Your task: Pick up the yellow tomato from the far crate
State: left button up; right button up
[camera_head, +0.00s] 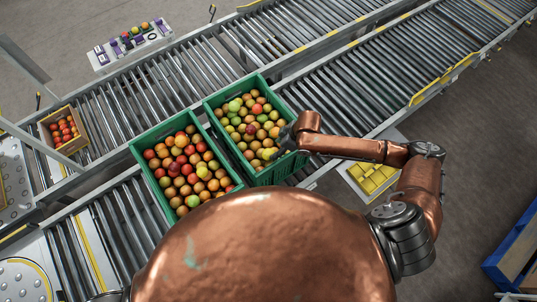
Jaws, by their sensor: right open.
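Two green crates full of tomatoes stand side by side on the roller conveyor. The crate farther up the picture (207,110) holds green, yellow and orange-brown tomatoes. A yellow tomato (268,154) lies near its right-hand lower corner, close to my right gripper. The other green crate (137,156), nearer and to the left, holds mostly red and orange tomatoes. My right gripper (279,148) is open over the right edge of the farther crate, pointing left and down. Its dark fingers are small, and contact with a tomato cannot be made out. My left gripper is not in view.
A small brown box (77,142) of red tomatoes sits at the left on the far conveyor. A white stand (112,64) with small coloured items is behind it. A tray with yellow blocks (371,178) lies below my right forearm. The rollers at upper right are clear.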

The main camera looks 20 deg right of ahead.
aim_at(271, 153)
jog(key=x, duration=0.7)
jog(key=shift+a+f, duration=0.2)
jog(key=shift+f, duration=0.15)
jog(key=c, duration=0.6)
jog(key=shift+r, duration=0.15)
